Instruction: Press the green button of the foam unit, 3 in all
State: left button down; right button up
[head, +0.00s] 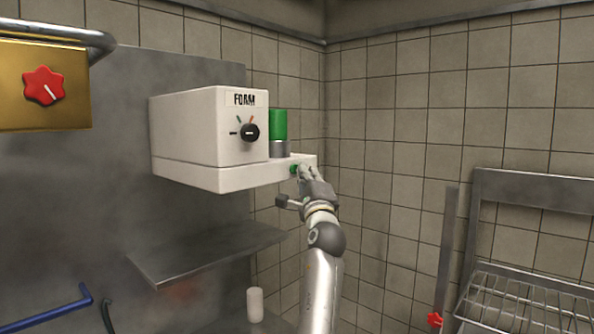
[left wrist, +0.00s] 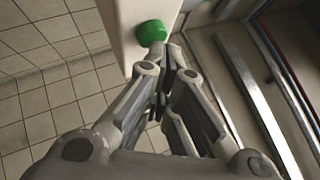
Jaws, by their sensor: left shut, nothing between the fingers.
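The foam unit (head: 200,130) is a white box on the wall, marked FOAM, with a black dial (head: 250,132) and a green cylinder (head: 279,125) on its ledge. Its green button (head: 294,169) is on the front of the ledge, partly hidden by my left gripper (head: 304,172). In the left wrist view the green button (left wrist: 151,32) shows just beyond the fingertips. My left gripper is shut and empty, its tips right at the button; I cannot tell whether they touch it. My right gripper is not in view.
A metal shelf (head: 205,254) is below the unit, with a white cylinder (head: 255,305) lower down. A brass panel with a red knob (head: 43,86) is at the upper left. A wire rack (head: 525,305) stands at the right. Open space lies between the arm and the rack.

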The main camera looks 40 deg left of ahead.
pick_arm(q)
jog(key=shift+a, duration=0.2)
jog(key=shift+d, duration=0.1)
dwell(0.4)
jog(key=shift+d, duration=0.75)
jog(key=d, duration=0.3)
jog(key=d+b, duration=0.1)
jog(key=d, duration=0.1)
jog(key=shift+s, duration=0.25)
dwell(1.7)
jog(key=d+n, duration=0.1)
jog(key=n, duration=0.5)
jog(key=s+d+r+n+b, duration=0.1)
jog(key=n, duration=0.6)
jog(key=d+n+y, duration=0.1)
jog(key=n, duration=0.5)
jog(key=shift+s+d+r+n, duration=0.3)
jog(key=shift+d+r, duration=0.05)
jog(key=shift+d, duration=0.05)
